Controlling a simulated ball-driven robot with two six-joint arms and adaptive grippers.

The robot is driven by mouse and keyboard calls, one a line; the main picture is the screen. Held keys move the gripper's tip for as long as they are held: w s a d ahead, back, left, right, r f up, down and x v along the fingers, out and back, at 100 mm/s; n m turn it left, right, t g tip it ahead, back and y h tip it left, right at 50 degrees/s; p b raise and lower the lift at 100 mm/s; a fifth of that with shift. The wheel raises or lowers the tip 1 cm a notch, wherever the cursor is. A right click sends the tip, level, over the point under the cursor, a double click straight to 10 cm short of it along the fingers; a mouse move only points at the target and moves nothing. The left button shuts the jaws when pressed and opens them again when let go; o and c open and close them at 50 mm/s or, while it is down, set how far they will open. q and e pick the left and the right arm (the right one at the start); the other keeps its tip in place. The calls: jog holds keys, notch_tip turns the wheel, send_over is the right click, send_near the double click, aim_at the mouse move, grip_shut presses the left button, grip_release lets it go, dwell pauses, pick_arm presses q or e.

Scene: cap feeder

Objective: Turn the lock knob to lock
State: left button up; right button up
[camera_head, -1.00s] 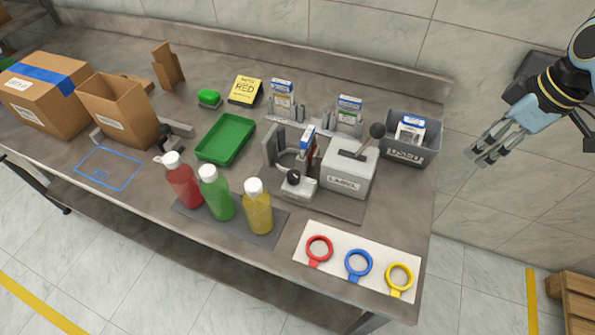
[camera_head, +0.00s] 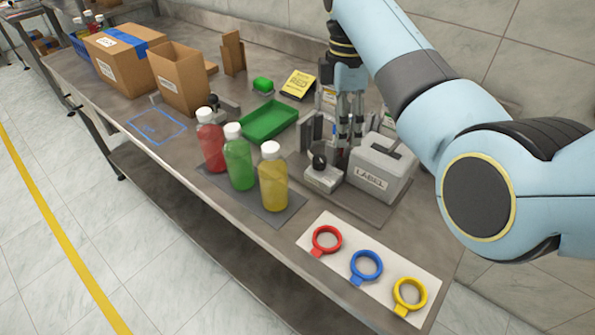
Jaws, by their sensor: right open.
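A small black round knob (camera_head: 319,160) sits on a light grey block (camera_head: 323,178) at the front of the label fixture; I take it as the lock knob, though no mark on it is readable. My right gripper (camera_head: 349,146) points straight down just behind and to the right of this knob, beside the grey LABEL box (camera_head: 378,168). Its fingers are apart and I see nothing between them. Whether they touch the fixture I cannot tell. The gripper hides much of the fixture and the card holders behind. My left gripper is not in view.
Red (camera_head: 211,145), green (camera_head: 238,164) and yellow (camera_head: 273,182) bottles stand left of the fixture. A white board (camera_head: 337,272) with three coloured rings lies at the front right. A green tray (camera_head: 269,121) lies behind the bottles. My right arm covers the table's right back.

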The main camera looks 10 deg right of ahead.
aim_at(320, 158)
jog(key=w+a+b, duration=0.1)
jog(key=w+a, duration=0.2)
jog(key=a, duration=0.1)
jog(key=shift+t, duration=0.3)
jog(key=f, duration=0.8)
jog(key=shift+s+d, duration=0.25)
jog(key=shift+s, duration=0.05)
jog(key=shift+f+b, duration=0.3)
jog(key=shift+f, duration=0.35)
grip_shut()
